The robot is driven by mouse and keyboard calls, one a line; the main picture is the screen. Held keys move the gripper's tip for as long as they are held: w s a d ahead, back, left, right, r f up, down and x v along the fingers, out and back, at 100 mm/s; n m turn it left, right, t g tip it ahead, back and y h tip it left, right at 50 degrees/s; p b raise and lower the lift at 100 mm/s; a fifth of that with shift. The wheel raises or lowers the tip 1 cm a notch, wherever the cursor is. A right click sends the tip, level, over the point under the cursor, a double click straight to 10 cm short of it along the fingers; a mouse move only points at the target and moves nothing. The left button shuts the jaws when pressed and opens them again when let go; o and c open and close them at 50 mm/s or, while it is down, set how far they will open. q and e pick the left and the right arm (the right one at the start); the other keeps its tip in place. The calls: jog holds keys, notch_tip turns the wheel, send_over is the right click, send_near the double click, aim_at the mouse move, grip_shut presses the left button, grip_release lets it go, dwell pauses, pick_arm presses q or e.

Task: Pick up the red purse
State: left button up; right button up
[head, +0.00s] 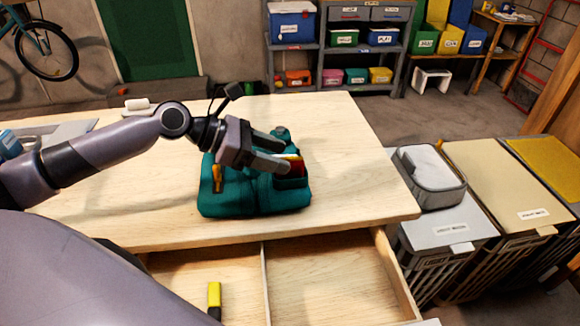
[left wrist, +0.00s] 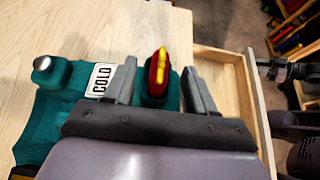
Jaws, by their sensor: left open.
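A small red item with a yellow edge, which I take for the red purse (head: 296,167), stands upright in the right part of a teal bag (head: 228,197) on the wooden table. It also shows in the left wrist view (left wrist: 154,72); its lower part is hidden in the bag. My left gripper (head: 280,153) is open above the bag. In the left wrist view its fingers (left wrist: 159,68) lie on both sides of the purse, with visible gaps. Dark parts at that view's right edge (left wrist: 288,70) may be my right arm; its jaws cannot be made out.
An orange-handled tool (head: 217,178) and a silver-capped bottle (left wrist: 48,70) are in the bag beside a COLD label. An open drawer (head: 320,275) below the table edge holds a yellow-and-black item (head: 214,298). Lidded bins (head: 500,190) stand at the right. The table's right side is clear.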

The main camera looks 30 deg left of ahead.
aim_at(284, 157)
pick_arm(q)
jog(key=shift+x, duration=1.9)
grip_shut()
jog(key=shift+r, duration=0.1)
